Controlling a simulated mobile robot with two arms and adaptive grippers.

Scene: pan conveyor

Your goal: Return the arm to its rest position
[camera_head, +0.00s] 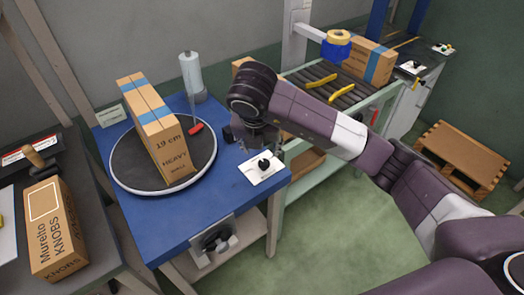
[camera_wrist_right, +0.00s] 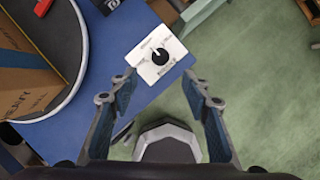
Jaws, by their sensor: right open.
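My right arm (camera_head: 330,135) reaches in from the right, and its gripper (camera_head: 258,138) hangs over the blue table's near-right part. In the right wrist view the two fingers of this gripper (camera_wrist_right: 158,82) are spread apart with nothing between them. A white plate with a black dial knob (camera_head: 263,168) lies at the table corner, just below the gripper in the head view. In the wrist view the dial plate (camera_wrist_right: 172,47) is beyond the fingertips, apart from them. My left gripper is not in view.
A tall cardboard box (camera_head: 155,130) with blue tape stands on the round turntable (camera_head: 125,165) on the blue table (camera_head: 165,225). A red-tipped tool lies beside it. A roller conveyor (camera_head: 335,90) with a taped box (camera_head: 367,62) is behind. Green floor (camera_head: 350,245) is open at right.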

